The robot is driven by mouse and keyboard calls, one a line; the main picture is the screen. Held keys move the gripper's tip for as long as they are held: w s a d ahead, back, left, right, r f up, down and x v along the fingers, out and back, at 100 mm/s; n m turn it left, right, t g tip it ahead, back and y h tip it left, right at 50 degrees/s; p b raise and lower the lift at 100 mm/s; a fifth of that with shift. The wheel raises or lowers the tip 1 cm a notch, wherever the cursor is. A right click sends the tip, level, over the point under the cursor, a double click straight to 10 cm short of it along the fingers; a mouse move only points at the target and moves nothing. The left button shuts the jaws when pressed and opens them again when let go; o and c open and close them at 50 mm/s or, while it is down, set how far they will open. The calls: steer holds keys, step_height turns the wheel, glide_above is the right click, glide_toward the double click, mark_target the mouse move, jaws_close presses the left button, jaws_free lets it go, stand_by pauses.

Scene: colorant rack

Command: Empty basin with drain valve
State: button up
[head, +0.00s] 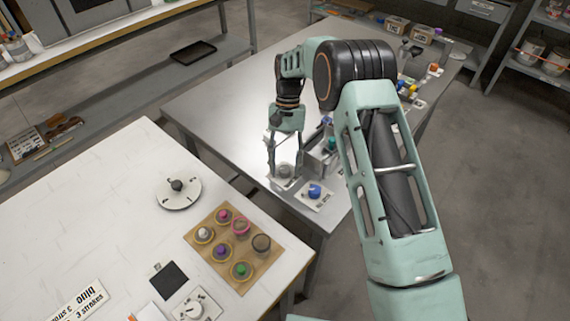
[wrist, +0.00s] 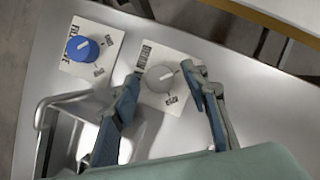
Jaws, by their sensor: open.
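My gripper (head: 284,168) is open, pointing down at the near end of the steel table. In the wrist view its fingertips (wrist: 161,76) appear on either side of a round grey knob (wrist: 160,79) with a light pointer line, on a white labelled plate. I cannot tell whether either finger touches the knob. A blue knob (wrist: 82,48) on a similar plate sits to the left; it also shows in the head view (head: 315,190). The metal basin (wrist: 60,98) is beside the plates, partly hidden by my left finger. Its contents are unclear. Which knob works the drain is not readable.
A white table (head: 90,210) stands at left with a dial (head: 178,193) and a wooden rack (head: 205,258) of small colorant pots. Other knobs and small items line the steel table's (head: 225,110) right side. Much of its left surface is clear.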

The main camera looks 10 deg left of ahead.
steer(key=shift+r, duration=0.1)
steer(key=v, duration=1.1)
steer(key=shift+w+r, duration=0.15)
steer(key=shift+r, duration=0.25)
